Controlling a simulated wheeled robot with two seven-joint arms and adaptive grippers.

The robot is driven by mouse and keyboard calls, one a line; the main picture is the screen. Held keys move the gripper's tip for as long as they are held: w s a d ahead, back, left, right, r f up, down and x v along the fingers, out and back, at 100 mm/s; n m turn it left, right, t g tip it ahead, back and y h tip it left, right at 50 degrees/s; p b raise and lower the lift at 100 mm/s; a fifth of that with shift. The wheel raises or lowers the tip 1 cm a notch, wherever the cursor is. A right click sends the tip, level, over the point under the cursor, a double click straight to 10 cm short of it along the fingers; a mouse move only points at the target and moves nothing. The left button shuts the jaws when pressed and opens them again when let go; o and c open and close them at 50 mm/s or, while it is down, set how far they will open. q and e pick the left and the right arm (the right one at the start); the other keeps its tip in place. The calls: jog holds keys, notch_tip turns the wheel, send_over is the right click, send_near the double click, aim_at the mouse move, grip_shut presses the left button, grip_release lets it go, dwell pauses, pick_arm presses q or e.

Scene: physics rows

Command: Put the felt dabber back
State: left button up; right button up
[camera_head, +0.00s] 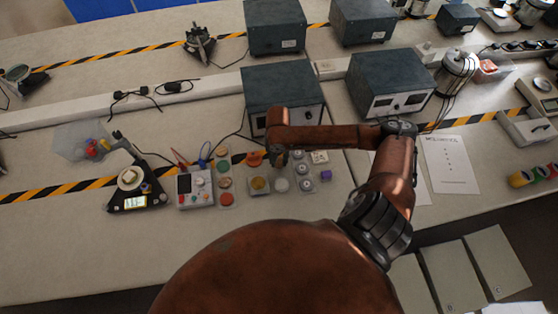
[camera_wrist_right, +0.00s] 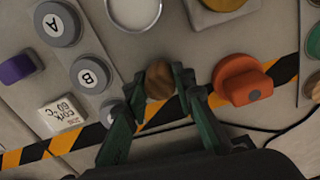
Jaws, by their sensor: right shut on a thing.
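My right gripper (camera_wrist_right: 162,92) is shut on a brown, rounded wooden-looking piece (camera_wrist_right: 159,78), which looks like the felt dabber. Only its brown end shows between the two green fingers; its felt is not visible. In the head view the right gripper (camera_head: 277,158) points down over the bench, among the small items, and the held piece cannot be made out. An orange knobbed piece (camera_wrist_right: 243,80) is right of the fingers in the wrist view. Grey round lids marked A (camera_wrist_right: 58,24) and B (camera_wrist_right: 90,74) are to the left. My left gripper is not in view.
A purple block (camera_head: 326,175), control box (camera_head: 195,188) and scale (camera_head: 137,190) stand on the bench. A dark instrument box (camera_head: 282,86) stands behind.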

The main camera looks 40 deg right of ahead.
aim_at(279, 160)
jog(key=o, duration=1)
notch_tip(279, 160, up, 12)
jog(key=shift+r+p, duration=0.1)
jog(key=shift+p, duration=0.7)
